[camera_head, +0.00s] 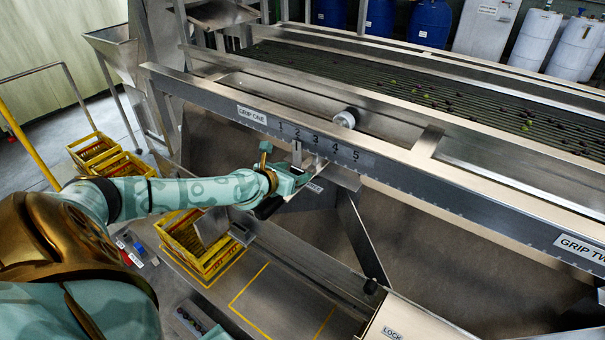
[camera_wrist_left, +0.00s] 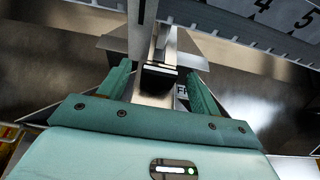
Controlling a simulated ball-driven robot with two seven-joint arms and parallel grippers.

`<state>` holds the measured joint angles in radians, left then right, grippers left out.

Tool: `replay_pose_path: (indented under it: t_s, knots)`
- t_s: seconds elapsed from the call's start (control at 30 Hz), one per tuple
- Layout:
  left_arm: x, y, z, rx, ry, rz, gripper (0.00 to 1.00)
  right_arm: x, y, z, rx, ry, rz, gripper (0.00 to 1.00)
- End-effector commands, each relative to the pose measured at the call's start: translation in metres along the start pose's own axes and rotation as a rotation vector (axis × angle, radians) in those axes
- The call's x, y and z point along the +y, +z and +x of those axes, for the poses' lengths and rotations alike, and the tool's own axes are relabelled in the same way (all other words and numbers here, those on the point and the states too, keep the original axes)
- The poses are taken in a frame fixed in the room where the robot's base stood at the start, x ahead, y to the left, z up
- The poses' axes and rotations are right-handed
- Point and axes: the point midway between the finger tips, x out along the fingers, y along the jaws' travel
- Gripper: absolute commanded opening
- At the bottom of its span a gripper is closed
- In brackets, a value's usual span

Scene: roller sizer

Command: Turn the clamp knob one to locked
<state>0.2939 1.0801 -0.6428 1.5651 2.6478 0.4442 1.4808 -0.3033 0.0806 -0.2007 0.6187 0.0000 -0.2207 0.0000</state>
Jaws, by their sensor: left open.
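My left gripper (camera_head: 290,180) is at the grip one station, just below the numbered scale. In the left wrist view the left gripper (camera_wrist_left: 158,74) is open, with one teal finger on each side of a dark bar with a pale stripe (camera_wrist_left: 159,69). This bar may be the clamp knob; I cannot tell whether the fingers touch it. A label beginning "FR" (camera_wrist_left: 182,93) is partly hidden by the right finger. In the head view the gripper hides most of this spot. My right gripper is not in view.
A long steel rail (camera_head: 440,180) with a "GRIP ONE" label (camera_head: 252,114) runs across behind the gripper. Yellow crates (camera_head: 188,236) stand below my left arm. A slanted brace (camera_head: 362,240) is to the right.

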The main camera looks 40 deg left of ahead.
Motion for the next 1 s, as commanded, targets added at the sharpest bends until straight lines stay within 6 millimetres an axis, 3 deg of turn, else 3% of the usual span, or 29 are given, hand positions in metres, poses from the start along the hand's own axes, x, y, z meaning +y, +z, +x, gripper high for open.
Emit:
replay_pose_path:
  t_s: [0.1, 0.23, 0.6, 0.63, 0.8, 1.0]
  knots:
    - [-0.001, -0.002, 0.023, -0.001, 0.000, -0.001, 0.64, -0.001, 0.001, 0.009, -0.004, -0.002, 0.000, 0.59]
    - [0.000, -0.001, 0.037, 0.000, 0.000, -0.001, 0.64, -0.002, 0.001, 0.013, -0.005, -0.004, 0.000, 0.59]
    - [0.000, 0.000, 0.043, 0.000, -0.001, 0.002, 0.64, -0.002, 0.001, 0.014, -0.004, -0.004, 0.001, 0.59]
    - [0.000, 0.000, 0.043, 0.000, -0.001, 0.002, 0.61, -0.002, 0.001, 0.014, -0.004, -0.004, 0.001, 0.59]
    - [0.000, 0.000, 0.043, 0.000, -0.001, 0.002, 0.19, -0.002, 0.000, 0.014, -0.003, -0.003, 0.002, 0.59]
    - [0.000, 0.000, 0.043, 0.000, -0.006, 0.004, 0.19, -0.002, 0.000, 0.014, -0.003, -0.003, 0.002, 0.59]
